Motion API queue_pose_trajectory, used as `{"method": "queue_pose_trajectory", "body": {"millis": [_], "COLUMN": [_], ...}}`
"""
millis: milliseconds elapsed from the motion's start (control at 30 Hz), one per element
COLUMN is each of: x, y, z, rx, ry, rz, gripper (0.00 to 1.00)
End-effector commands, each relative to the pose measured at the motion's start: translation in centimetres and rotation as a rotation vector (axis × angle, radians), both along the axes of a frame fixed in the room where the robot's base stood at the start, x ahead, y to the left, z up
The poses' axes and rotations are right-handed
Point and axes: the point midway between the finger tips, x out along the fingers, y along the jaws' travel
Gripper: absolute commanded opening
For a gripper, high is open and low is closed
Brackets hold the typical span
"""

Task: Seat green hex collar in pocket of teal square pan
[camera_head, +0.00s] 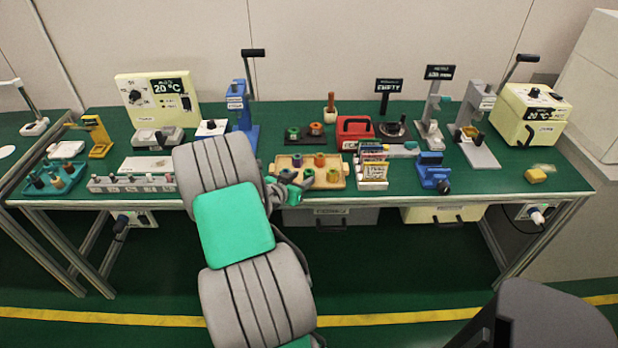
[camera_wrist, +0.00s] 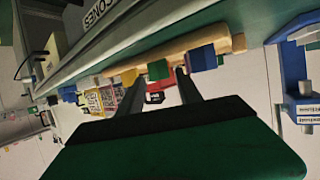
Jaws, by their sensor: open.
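A small green piece (camera_head: 308,175), likely the green hex collar, is at the front of a tan tray (camera_head: 344,183) in the head view. A green block also shows in the wrist view (camera_wrist: 158,70), beyond and between my fingers. My gripper (camera_head: 294,190) is open and empty at the tray's front left; in the wrist view its two dark fingers (camera_wrist: 157,82) are spread apart. A teal tray (camera_head: 32,188) with several upright pieces lies at the far left; I cannot tell whether it is the teal square pan, and no empty pocket shows clearly.
Purple (camera_head: 319,160) and orange (camera_head: 333,175) pieces share the tan tray. A card rack (camera_head: 373,175) stands close on its right, and a grey block row (camera_head: 130,184) lies left. Presses and a red box (camera_head: 354,131) stand behind.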

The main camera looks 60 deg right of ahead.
Motion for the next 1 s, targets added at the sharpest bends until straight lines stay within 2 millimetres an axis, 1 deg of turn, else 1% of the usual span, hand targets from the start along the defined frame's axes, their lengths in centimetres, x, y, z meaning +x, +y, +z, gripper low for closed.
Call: {"method": "queue_pose_trajectory", "body": {"millis": [200, 300, 400, 567, 1000], "x": [-0.7, -0.6, -0.6, -0.5, -0.5], "y": [-3.3, -4.6, -5.0, -5.0, -5.0], "z": [-1.5, -2.1, -2.3, -2.3, -2.3], "rx": [0.004, 0.004, 0.003, 0.003, 0.003], "ry": [0.002, 0.001, 0.001, 0.001, 0.001], "rz": [-0.002, 0.0, 0.002, 0.003, 0.003], "gripper": [0.42, 0.42, 0.42, 0.42, 0.06]}}
